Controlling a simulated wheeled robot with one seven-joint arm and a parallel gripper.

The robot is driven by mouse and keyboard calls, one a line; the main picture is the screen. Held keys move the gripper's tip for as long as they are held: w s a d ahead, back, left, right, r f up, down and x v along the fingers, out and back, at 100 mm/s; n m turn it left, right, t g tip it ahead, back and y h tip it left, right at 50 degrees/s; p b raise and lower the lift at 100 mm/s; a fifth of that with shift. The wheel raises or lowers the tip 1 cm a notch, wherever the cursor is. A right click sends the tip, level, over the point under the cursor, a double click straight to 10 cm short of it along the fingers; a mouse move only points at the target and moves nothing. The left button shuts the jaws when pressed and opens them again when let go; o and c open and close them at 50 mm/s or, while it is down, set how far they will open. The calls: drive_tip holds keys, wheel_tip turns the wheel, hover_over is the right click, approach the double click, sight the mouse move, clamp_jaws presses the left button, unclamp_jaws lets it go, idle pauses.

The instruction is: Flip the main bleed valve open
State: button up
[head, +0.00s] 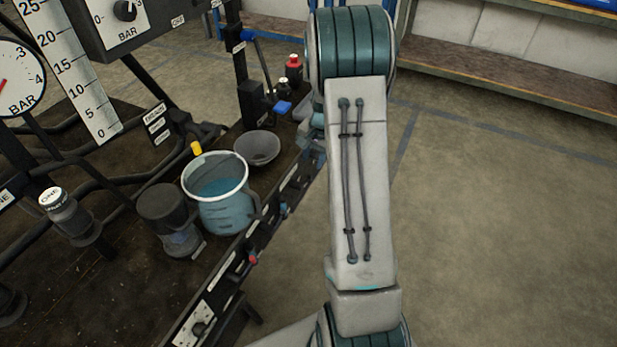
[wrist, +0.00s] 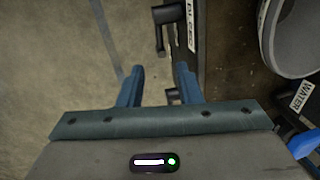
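In the wrist view, my gripper (wrist: 160,75) is open, with its two blue fingers apart and nothing clasped. It is over the bench's front edge. A black valve lever (wrist: 159,30) sticks out from the panel edge just ahead of the fingers. A small dark part (wrist: 172,96) shows between the fingers, close to the right one. A white label (wrist: 191,28) beside the lever seems to read BLEED. I cannot tell for certain which lever is the main bleed valve.
A bucket of bluish liquid (head: 230,210), a dark jar (head: 170,222) and a grey bowl (head: 257,149) stand near the bench's front edge. A WATER label (wrist: 299,96) and a blue part (wrist: 305,145) lie at the wrist view's right. The floor right of my arm is clear.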

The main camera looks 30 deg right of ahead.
sight(308, 179)
drive_tip(key=f, duration=0.3)
drive_tip(key=w+f, duration=0.1)
drive_tip(key=f, duration=0.1)
drive_tip(key=a+f+b, duration=0.1)
drive_tip(key=f, duration=0.2)
drive_tip(key=shift+w+f, duration=0.15)
drive_tip(key=shift+f, duration=0.2)
clamp_jaws()
